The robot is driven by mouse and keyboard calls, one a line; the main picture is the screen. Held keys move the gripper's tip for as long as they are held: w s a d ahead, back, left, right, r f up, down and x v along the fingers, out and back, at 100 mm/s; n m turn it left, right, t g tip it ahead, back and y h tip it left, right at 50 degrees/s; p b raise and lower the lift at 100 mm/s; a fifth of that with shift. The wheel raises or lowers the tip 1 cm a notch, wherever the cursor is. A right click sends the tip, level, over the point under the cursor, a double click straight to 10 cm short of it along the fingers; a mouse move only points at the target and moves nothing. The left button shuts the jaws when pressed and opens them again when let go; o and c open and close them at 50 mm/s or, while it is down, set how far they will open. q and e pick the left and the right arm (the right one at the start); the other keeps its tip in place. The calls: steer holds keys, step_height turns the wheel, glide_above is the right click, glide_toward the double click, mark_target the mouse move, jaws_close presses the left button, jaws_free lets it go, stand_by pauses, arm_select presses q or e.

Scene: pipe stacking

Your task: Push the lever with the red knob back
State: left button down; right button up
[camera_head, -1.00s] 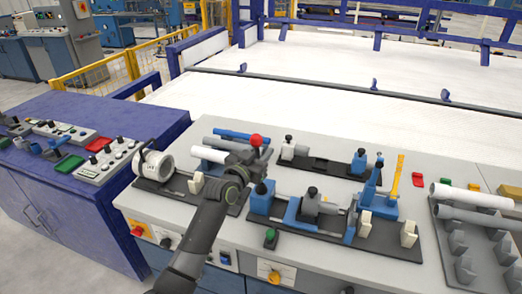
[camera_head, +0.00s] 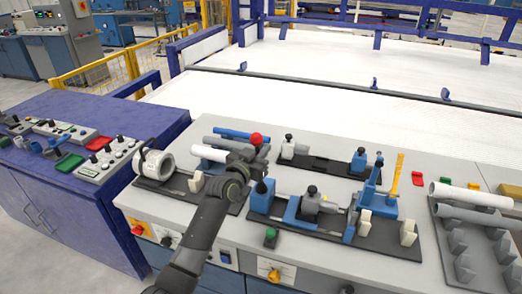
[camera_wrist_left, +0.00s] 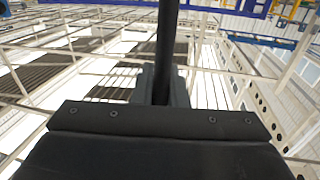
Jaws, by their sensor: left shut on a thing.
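The red knob (camera_head: 256,139) tops a lever at the back of the left fixture on the workbench. My left gripper (camera_head: 247,161) is just below the knob, shut on the lever. In the left wrist view, the dark lever shaft (camera_wrist_left: 167,40) stands between the fingers of my left gripper (camera_wrist_left: 162,85). My wrist and forearm hide the lever's lower part and its base in the head view. My right gripper is not in view.
A white pipe (camera_head: 209,154) and a blue bar (camera_head: 232,134) lie beside the gripper. A blue clamp fixture (camera_head: 262,198) stands close to its right. A pipe rack (camera_head: 462,240) is at far right. A white bed (camera_head: 290,95) spreads behind the bench.

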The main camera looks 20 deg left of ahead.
arm_select(q)
steer(key=w+f+g+p, duration=0.1)
steer(key=w+g+p, duration=0.2)
steer(key=w+g, duration=0.2)
steer(key=w, duration=0.3)
steer(key=shift+w+d+n+y, duration=0.15)
steer(key=shift+w+n+y, duration=0.15)
steer(key=shift+n+y, duration=0.1)
steer(key=c, duration=1.7)
jaws_free()
steer(key=shift+o, duration=1.2)
steer(key=shift+w+f, duration=0.1)
steer(key=shift+w, duration=0.1)
steer(key=shift+s, duration=0.15)
steer(key=b+v, duration=0.2)
steer(key=v, duration=1.5)
